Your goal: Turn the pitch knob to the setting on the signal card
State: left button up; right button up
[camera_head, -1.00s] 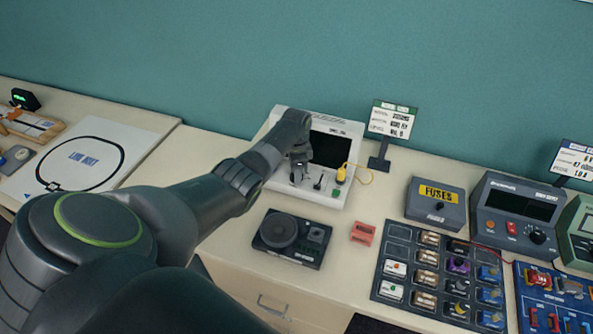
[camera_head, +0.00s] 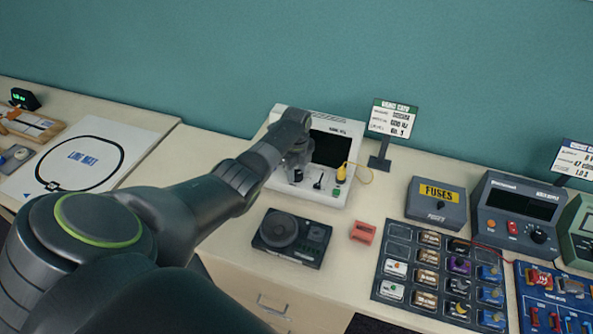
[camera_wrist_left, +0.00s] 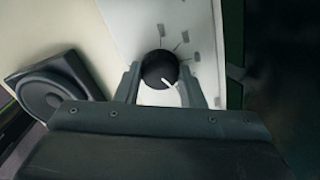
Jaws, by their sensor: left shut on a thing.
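A white signal unit (camera_head: 349,131) with a dark screen stands against the back wall. My left gripper (camera_head: 297,171) reaches down to the controls on its front panel. In the left wrist view a round black knob (camera_wrist_left: 159,68) with a white pointer line sits between the two fingers of the left gripper (camera_wrist_left: 168,86), which is shut on it. The pointer slants toward the lower right of that view. The signal card (camera_head: 393,117) stands on a dark post to the right of the unit; its small print is hard to read. My right gripper is out of view.
A black speaker box (camera_head: 291,238) and a small red block (camera_head: 362,232) lie in front of the unit. A grey fuses box (camera_head: 436,203) and a dark tray (camera_head: 399,232) of small parts are to the right.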

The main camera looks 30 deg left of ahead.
pick_arm(q)
jog(key=shift+m, duration=0.9)
jog(key=shift+r, duration=0.1)
jog(key=o, duration=1)
